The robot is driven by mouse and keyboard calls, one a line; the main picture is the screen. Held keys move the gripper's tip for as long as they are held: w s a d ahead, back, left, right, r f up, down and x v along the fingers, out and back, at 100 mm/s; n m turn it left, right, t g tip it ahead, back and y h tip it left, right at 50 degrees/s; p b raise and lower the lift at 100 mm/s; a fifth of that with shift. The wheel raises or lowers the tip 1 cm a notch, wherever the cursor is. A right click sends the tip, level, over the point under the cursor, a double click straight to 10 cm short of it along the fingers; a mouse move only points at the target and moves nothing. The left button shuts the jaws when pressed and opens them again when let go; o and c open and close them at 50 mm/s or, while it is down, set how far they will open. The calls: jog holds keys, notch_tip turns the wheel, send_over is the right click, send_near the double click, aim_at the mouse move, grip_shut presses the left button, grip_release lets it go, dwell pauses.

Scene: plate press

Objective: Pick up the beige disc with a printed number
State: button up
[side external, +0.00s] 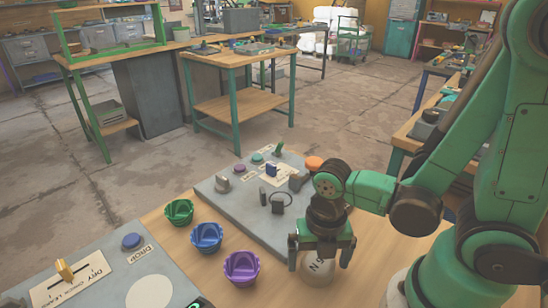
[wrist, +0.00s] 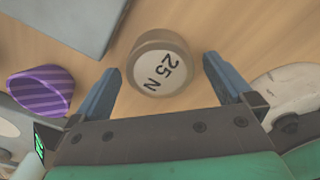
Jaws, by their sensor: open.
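The beige disc (wrist: 160,64) lies on the wooden table, with "25 N" printed in black on its pale top. In the side external view the disc (side external: 317,268) shows below my gripper (side external: 321,257), partly covered by it. In the wrist view my gripper (wrist: 158,85) is open, with one finger on each side of the disc and visible gaps to it. I cannot tell exactly how high the fingertips are above the table.
A purple striped cup (side external: 242,268) stands left of the disc, with a blue cup (side external: 206,237) and a green cup (side external: 179,212) behind it. A grey panel (side external: 235,212) with knobs and switches lies behind the disc. Another grey panel (side external: 100,290) is at the front left.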

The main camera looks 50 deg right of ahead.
jog(key=c, duration=1.4)
jog(key=shift+r, duration=0.25)
